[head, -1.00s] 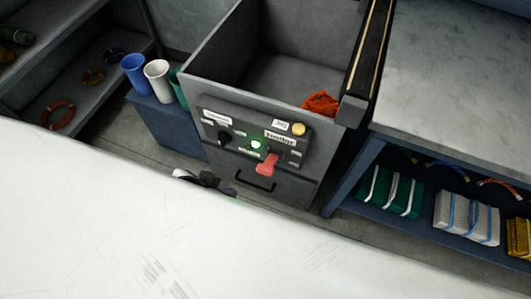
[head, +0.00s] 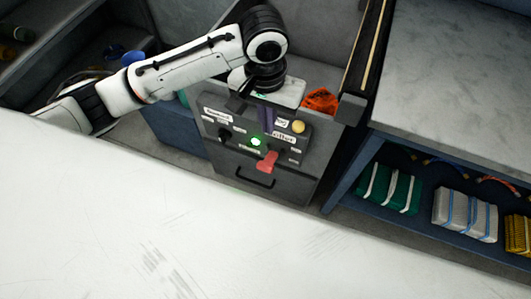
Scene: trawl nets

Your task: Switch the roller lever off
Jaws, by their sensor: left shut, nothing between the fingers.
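The red roller lever (head: 267,162) sticks out from the dark control panel (head: 285,149) on the front of a grey bin. Its handle hangs down and toward me. A green lamp (head: 257,141) is lit just left of it. My left gripper (head: 263,118) points down at the panel's upper part, above the lamp and lever. Its fingers are shut and empty, apart from the lever in the picture. It hides part of the panel's top and the bin's front rim. My right gripper is not in view.
The panel also has a yellow button (head: 298,127) and a black knob (head: 225,136). A black handle (head: 255,177) sits below. Orange netting (head: 320,100) lies in the bin. A grey-topped workbench (head: 460,70) stands right, with bundles below. My left arm crosses the shelves and cups at left.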

